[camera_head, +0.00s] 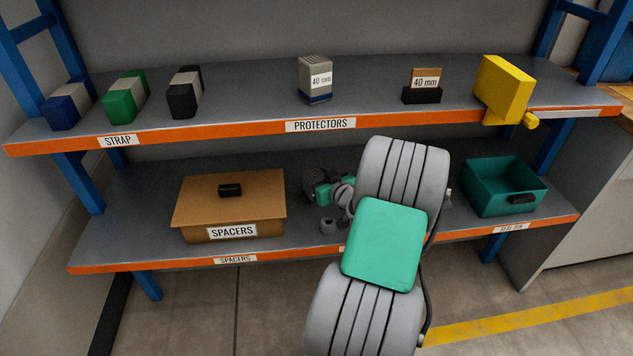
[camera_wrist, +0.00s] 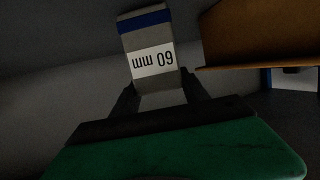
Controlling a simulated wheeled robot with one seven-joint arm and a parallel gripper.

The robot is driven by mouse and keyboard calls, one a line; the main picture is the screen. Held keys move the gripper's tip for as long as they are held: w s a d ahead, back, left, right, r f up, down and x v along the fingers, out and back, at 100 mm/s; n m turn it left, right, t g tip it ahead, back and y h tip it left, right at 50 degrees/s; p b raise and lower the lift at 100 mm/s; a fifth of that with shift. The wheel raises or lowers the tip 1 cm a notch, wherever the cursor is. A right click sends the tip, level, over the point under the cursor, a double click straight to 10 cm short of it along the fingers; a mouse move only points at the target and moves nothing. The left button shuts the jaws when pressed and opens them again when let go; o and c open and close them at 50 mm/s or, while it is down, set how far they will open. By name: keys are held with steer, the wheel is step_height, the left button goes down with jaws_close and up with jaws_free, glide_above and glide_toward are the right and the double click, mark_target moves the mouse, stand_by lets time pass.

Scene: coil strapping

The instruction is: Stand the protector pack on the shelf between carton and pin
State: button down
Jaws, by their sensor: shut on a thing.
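My gripper (camera_wrist: 158,92) is shut on a grey protector pack (camera_wrist: 148,40) with a white "60 mm" label and a blue band at its far end. The label reads upside down in the wrist view. In the head view my arm reaches over the lower shelf (camera_head: 130,225), and my gripper's fingers and the held pack are hard to make out there. The brown spacers carton (camera_head: 225,197) stands on the lower shelf, left of my gripper. A brown box edge (camera_wrist: 255,40) shows right of the pack in the wrist view. I cannot clearly identify a pin.
The upper shelf (camera_head: 245,95) holds strap rolls (camera_head: 125,97) at left, a grey "40 mm" pack (camera_head: 316,79), a brown "40 mm" piece in a black holder (camera_head: 422,86) and a yellow tool (camera_head: 503,90). A green bin (camera_head: 504,187) stands at the lower right. My arm hides part of the lower shelf.

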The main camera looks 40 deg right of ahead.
steer(key=shift+f, duration=0.2)
steer(key=shift+f, duration=0.15)
steer(key=c, duration=0.6)
jaws_free()
steer(key=shift+s+r, duration=0.15)
steer(key=shift+r, duration=0.15)
steer(key=p+v, duration=0.1)
steer(key=v, duration=1)
steer(key=shift+s+a+p, duration=0.1)
steer(key=shift+s+p, duration=0.25)
